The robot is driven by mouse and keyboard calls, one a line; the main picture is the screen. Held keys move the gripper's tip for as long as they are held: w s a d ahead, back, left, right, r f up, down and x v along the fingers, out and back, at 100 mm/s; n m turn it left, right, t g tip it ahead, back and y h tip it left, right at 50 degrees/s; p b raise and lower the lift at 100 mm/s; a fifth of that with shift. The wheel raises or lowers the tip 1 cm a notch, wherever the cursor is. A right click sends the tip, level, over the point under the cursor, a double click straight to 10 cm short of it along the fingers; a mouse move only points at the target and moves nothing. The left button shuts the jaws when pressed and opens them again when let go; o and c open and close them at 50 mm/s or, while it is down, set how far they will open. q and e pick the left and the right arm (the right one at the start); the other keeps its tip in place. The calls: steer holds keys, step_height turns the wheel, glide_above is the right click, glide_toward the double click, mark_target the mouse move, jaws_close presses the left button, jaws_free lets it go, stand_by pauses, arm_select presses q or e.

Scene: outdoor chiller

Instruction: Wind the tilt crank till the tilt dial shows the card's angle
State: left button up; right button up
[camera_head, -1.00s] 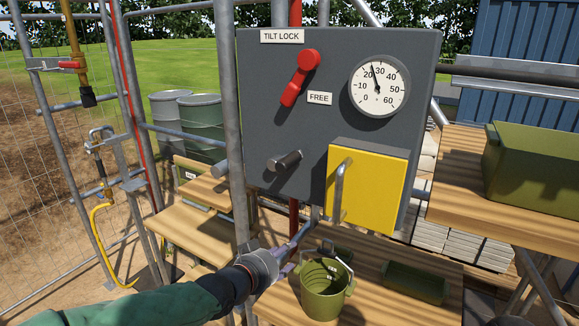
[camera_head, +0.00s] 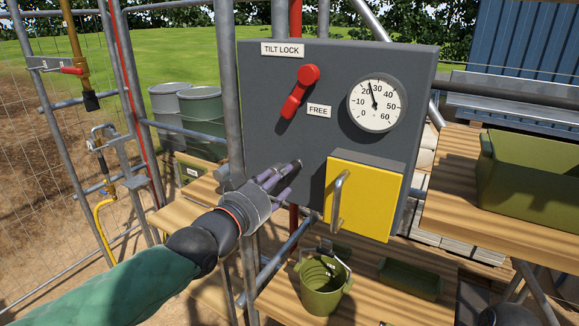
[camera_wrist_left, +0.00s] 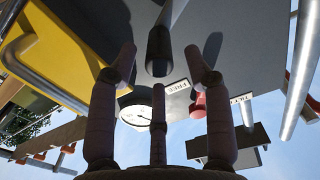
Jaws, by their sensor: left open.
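The tilt crank's dark grip (camera_wrist_left: 160,45) shows in the left wrist view, reaching between the fingers of my left gripper. In the head view my left gripper (camera_head: 282,176) is open in front of the grey panel (camera_head: 300,75) and mostly hides the crank. I cannot tell whether the fingers touch it. The round white tilt dial (camera_head: 377,106) has its needle between 20 and 30; it also shows in the left wrist view (camera_wrist_left: 136,114). The red tilt lock lever (camera_head: 299,92) slants down-left beside the FREE label (camera_head: 319,111). No card is readable. My right gripper is out of view.
A yellow box (camera_head: 372,205) with a metal handle (camera_head: 339,200) juts from the panel right of the gripper. A scaffold pole (camera_head: 229,90) stands close left. A green bucket (camera_head: 321,287) sits on planks below. A green bin (camera_head: 525,180) stands on the right bench.

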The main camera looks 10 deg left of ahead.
arm_select(q)
steer(key=shift+p+x, duration=0.55)
steer(key=shift+x, duration=2.15)
steer(key=shift+c, duration=0.2)
jaws_close()
